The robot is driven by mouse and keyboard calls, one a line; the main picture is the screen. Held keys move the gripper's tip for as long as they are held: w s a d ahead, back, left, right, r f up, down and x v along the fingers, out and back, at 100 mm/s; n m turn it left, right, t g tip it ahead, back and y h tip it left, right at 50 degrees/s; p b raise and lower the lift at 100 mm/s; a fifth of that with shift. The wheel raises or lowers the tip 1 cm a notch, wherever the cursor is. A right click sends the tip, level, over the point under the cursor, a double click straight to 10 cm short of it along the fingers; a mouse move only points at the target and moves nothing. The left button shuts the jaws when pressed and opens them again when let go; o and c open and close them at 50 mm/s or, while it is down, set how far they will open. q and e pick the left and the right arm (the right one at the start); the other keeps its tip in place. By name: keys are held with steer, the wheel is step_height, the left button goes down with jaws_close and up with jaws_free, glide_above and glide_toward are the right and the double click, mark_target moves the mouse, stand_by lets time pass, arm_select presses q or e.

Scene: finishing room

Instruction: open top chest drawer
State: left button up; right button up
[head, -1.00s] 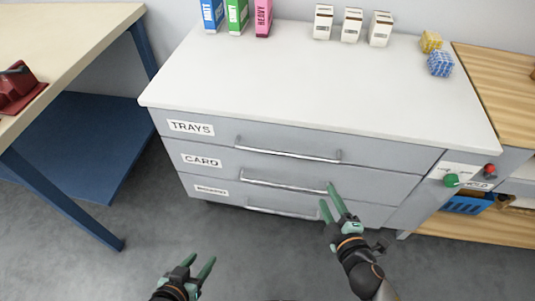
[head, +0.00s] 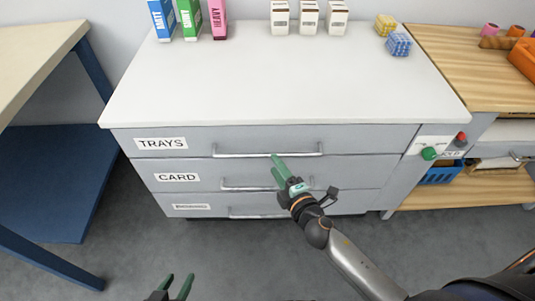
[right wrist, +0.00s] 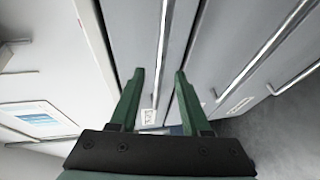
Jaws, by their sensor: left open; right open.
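The grey chest has a top drawer labelled TRAYS (head: 350,138), which is shut. Its bar handle (head: 240,155) runs across the front and also shows in the right wrist view (right wrist: 162,50). My right gripper (head: 275,164) is open and empty, its green fingertips by the right part of this handle. In the right wrist view the handle lines up with the gap between the fingers (right wrist: 158,75); I cannot tell whether it lies between them. My left gripper (head: 176,284) is open and empty, low at the bottom edge, away from the chest.
Below are the CARD drawer (head: 355,175) and a third drawer (head: 180,198), both shut. The white worktop (head: 270,80) holds boxes and two small cubes along the back. A blue-legged table (head: 50,40) stands left, a wooden bench (head: 440,70) right. Floor in front is clear.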

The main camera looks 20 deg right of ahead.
mark_target(268, 154)
steer(key=x, duration=0.6)
jaws_close()
stand_by(0.3)
stand_by(1.1)
